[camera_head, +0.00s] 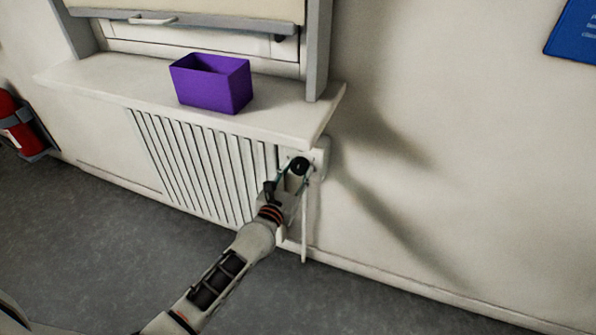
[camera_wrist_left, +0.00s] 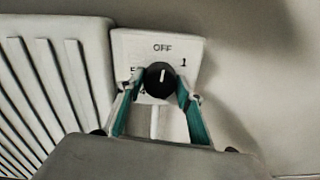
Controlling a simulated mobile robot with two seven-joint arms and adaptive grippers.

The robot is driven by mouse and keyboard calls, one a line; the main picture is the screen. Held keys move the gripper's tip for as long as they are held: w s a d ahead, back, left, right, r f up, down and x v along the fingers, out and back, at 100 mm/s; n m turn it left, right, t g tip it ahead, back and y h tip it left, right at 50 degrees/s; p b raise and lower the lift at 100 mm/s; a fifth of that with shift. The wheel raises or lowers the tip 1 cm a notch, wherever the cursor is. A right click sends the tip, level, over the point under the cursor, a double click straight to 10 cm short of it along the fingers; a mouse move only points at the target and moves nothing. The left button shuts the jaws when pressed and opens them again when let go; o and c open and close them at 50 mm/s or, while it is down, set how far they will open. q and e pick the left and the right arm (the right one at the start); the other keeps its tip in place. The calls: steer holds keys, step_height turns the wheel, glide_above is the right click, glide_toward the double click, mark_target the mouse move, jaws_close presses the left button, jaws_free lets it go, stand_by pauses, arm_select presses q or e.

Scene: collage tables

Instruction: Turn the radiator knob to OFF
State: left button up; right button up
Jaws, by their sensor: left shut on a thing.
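The radiator knob (camera_head: 299,164) is at the right end of the radiator (camera_head: 200,163), under the sill. In the left wrist view the round black knob (camera_wrist_left: 159,79) sits on a white dial plate (camera_wrist_left: 190,52) with OFF at the top and a 1 to its right. Its short white pointer line points up, roughly toward OFF. My left gripper (camera_head: 298,170) reaches it from the front and is shut on the knob, with one teal-lined finger on each side in the left wrist view (camera_wrist_left: 160,84). The fingers hide some of the plate's lower markings. My right gripper is not in view.
A white window sill (camera_head: 285,112) juts out just above the knob and carries a purple box (camera_head: 228,88). A thin white pipe (camera_head: 304,235) runs down below the knob. A red fire extinguisher (camera_head: 15,121) is at far left.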

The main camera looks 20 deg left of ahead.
arm_select(q)
steer(key=shift+f+n, duration=0.1)
steer(key=shift+n, duration=0.5)
steer(key=o, duration=1.1)
steer(key=shift+s, duration=0.2)
steer(key=s, duration=1.1)
steer(key=shift+s+a, duration=0.15)
steer(key=shift+s, duration=0.15)
